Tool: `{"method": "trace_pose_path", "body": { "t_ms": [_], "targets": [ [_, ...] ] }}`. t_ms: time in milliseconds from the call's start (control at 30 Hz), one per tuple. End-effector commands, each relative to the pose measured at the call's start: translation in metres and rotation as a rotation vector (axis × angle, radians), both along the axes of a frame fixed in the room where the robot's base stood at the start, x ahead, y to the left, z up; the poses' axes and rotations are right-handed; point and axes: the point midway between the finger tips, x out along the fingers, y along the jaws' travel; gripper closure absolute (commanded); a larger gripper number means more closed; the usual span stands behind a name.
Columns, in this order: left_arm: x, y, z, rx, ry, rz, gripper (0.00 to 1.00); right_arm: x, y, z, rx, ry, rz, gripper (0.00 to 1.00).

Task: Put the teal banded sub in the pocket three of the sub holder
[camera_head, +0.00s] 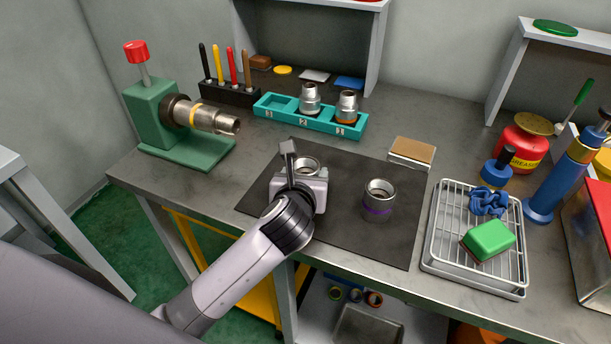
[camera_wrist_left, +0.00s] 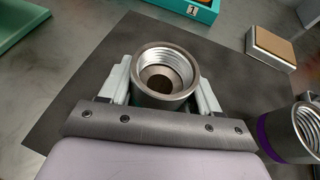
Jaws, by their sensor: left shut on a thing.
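My left gripper (camera_head: 303,180) is shut on a grey steel sub (camera_head: 306,165) with a threaded open top, over the dark mat. The sub stands upright between the fingers in the left wrist view (camera_wrist_left: 165,78). Its band is hidden by the gripper, and I cannot tell whether it touches the mat. The teal sub holder (camera_head: 266,111) stands behind the mat. Its right pocket is marked 1 and holds a sub (camera_head: 346,105); the middle pocket, marked 2, holds another sub (camera_head: 310,98). The left pocket, the third, is empty. My right gripper is not in view.
A purple-banded sub (camera_head: 380,197) stands on the mat (camera_head: 338,235) to the right. A green vise (camera_head: 155,120) with a pipe is at left. A tool rack (camera_head: 230,95) stands behind, a wire tray (camera_head: 440,235) at right. A tan-topped block (camera_head: 411,151) lies beyond the mat.

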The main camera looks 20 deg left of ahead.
Motion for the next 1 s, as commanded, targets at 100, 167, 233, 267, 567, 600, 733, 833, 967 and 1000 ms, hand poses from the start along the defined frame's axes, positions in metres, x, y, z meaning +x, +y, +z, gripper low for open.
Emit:
{"method": "trace_pose_path", "body": {
  "t_ms": [100, 167, 233, 267, 567, 600, 733, 833, 967, 1000],
  "targets": [
    [0.0, 0.0, 0.002, -0.001, -0.003, -0.001, 0.79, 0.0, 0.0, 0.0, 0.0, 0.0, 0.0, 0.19],
    [0.0, 0.0, 0.002, 0.001, -0.003, 0.0, 0.79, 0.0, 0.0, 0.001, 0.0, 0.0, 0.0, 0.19],
    [0.0, 0.0, 0.0, 0.002, -0.003, 0.0, 0.79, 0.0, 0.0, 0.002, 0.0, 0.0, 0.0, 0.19],
    [0.0, 0.0, -0.001, 0.002, -0.003, 0.0, 0.79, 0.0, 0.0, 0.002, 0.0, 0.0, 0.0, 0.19],
    [0.0, 0.0, -0.002, 0.001, 0.0, 0.0, 0.12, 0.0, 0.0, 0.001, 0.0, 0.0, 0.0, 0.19],
    [0.0, 0.0, -0.002, 0.001, 0.0, 0.0, 0.12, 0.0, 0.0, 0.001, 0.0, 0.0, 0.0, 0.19],
    [0.0, 0.0, 0.001, -0.002, -0.001, 0.001, 0.12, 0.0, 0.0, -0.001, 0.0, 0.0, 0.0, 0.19],
    [-0.009, -0.003, 0.005, 0.001, 0.0, -0.001, 0.12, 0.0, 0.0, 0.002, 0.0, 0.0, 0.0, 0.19],
    [-0.028, -0.006, 0.014, 0.0, 0.0, -0.002, 0.12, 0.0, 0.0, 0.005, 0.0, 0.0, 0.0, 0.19],
    [-0.035, -0.008, 0.017, 0.0, 0.0, -0.002, 0.12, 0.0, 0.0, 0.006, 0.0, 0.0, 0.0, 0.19]
  ]
}}
